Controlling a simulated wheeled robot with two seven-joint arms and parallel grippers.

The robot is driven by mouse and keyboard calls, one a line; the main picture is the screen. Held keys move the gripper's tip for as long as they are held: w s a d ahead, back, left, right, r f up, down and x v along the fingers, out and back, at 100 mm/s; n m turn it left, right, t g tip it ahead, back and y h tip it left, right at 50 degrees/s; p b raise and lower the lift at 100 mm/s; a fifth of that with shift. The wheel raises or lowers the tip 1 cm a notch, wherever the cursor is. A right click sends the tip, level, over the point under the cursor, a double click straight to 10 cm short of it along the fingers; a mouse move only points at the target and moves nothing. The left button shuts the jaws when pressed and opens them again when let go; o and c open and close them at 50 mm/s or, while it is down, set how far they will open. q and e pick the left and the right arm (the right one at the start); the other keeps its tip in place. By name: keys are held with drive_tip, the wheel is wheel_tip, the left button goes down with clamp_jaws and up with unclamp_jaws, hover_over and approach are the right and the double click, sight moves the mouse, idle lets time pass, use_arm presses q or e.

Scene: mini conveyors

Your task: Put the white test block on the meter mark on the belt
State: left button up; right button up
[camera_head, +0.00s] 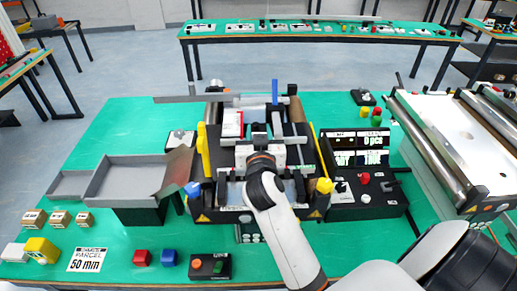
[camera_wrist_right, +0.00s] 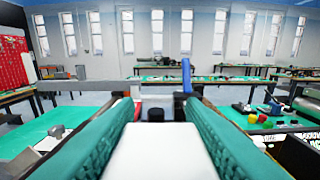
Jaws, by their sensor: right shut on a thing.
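The white test block (camera_wrist_right: 160,153) is between the two green finger pads of my right gripper (camera_wrist_right: 158,104) in the right wrist view. The right gripper is shut on it. In the head view the right gripper (camera_head: 265,136) is above the middle of the small conveyor (camera_head: 301,127), reaching away from the near side. My gripper and wrist cover much of the belt, and I cannot make out the meter mark. I cannot tell whether the block touches the belt. My left gripper is not in view.
Yellow posts (camera_head: 202,152) and a blue upright (camera_head: 275,92) stand around the conveyor. A grey tray (camera_head: 128,178) is at its left, a control box (camera_head: 366,196) at its right. A yellow block (camera_head: 41,250) and another white block (camera_head: 14,252) lie at the front left.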

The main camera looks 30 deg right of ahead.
drive_tip(key=shift+s+a+f, duration=0.1)
drive_tip(key=shift+s+f, duration=0.1)
drive_tip(key=shift+f, duration=0.3)
drive_tip(key=shift+s+a+f, duration=0.1)
drive_tip(key=shift+s+f, duration=0.05)
drive_tip(key=shift+f, duration=0.3)
drive_tip(key=f, duration=0.3)
drive_tip(key=shift+w+d+f, duration=0.15)
drive_tip(key=shift+w+f, duration=0.1)
drive_tip(key=shift+f, duration=0.4)
drive_tip(key=shift+s, duration=0.1)
drive_tip(key=shift+f, duration=0.1)
drive_tip(key=o, duration=1)
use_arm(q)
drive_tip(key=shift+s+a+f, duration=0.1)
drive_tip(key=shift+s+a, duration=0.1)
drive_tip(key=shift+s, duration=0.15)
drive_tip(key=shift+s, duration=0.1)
